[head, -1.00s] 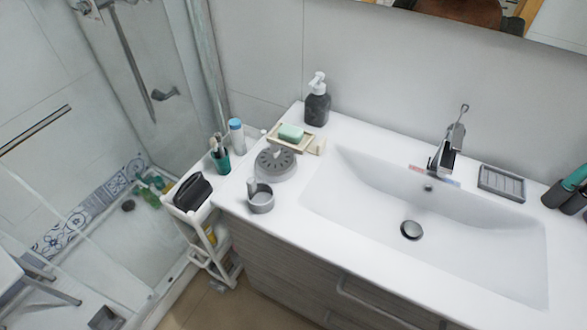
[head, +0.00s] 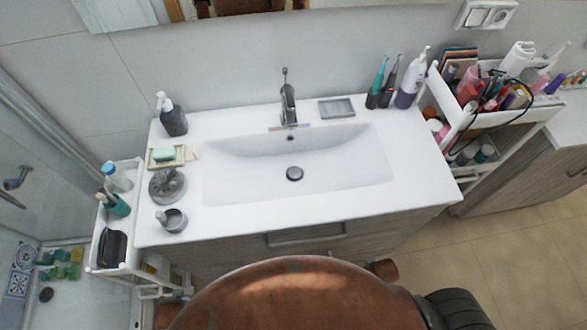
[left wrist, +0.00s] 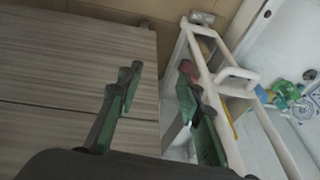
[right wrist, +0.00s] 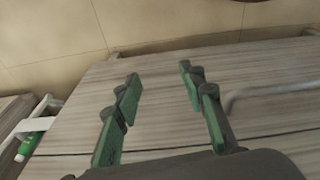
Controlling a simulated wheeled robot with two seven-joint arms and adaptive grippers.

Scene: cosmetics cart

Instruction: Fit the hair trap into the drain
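Two grey pieces stand at the left end of the white sink counter in the head view. One is a low round piece with a slotted top (head: 167,186). The other is a small open cup with a stub on its rim (head: 172,220), nearer the front edge. I cannot tell for sure which is the hair trap. The sink drain (head: 295,173) shows as a dark round fitting in the basin. A dark floor drain (head: 46,294) shows in the shower. My left gripper (left wrist: 158,78) and right gripper (right wrist: 158,76) are open and empty, low before the wooden cabinet front.
A soap dish (head: 180,155) and a dark pump bottle (head: 174,120) stand behind the grey pieces. A white cart (head: 105,247) flanks the counter at left, close to my left gripper. A loaded cosmetics cart (head: 437,92) stands at right. A drawer handle (head: 300,237) juts out in front.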

